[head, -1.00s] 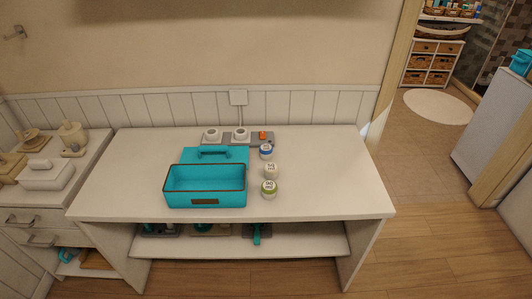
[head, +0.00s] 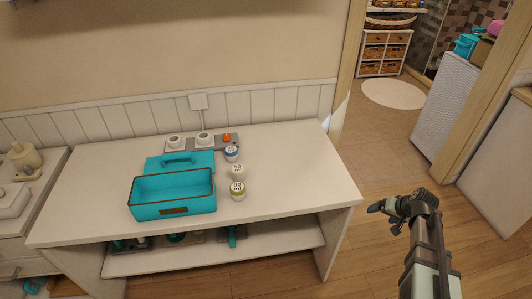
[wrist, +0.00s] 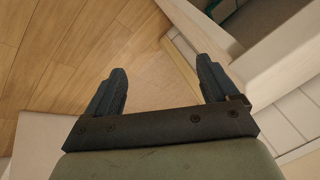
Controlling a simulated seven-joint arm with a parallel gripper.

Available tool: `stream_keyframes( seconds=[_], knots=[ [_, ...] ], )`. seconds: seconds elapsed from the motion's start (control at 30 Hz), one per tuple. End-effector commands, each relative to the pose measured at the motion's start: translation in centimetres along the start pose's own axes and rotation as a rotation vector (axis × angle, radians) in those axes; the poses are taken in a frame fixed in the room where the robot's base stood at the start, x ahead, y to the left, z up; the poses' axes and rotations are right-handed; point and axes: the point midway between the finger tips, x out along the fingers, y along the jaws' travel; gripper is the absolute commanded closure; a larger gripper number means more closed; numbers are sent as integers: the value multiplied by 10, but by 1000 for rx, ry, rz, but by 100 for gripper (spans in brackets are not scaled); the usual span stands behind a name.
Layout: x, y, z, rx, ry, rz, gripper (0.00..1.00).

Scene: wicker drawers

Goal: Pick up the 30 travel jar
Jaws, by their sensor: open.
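My gripper (head: 385,210) is to the right of the table, well apart from the jars. In the wrist view my gripper (wrist: 161,66) is open and empty, with wooden floor beyond its fingers. No jar shows there.
The white table (head: 290,180) is clear right of the jars. An open teal box (head: 172,212) stands left of them, with a teal lid (head: 160,163) behind it. A grey tray with white cups (head: 204,138) lies at the back. A lower shelf (head: 270,243) holds several items.

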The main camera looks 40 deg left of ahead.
Motion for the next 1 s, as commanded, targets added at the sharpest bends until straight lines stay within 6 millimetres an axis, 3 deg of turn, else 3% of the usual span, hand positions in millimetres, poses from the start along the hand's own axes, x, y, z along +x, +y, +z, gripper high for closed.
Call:
stream_keyframes(
  seconds=[0.03, 0.1, 0.33, 0.5, 0.73, 1.0],
  knots=[
    [-11, -12, -20, -17, 31, -13, 13],
    [-25, -26, -42, -40, 67, -30, 13],
    [-67, -84, -105, -125, 165, -81, 13],
    [-78, -160, -141, -238, 179, -110, 13],
    [-52, -259, -146, -386, 108, -105, 13],
    [-18, -378, -130, -559, 16, -80, 13]
  ],
)
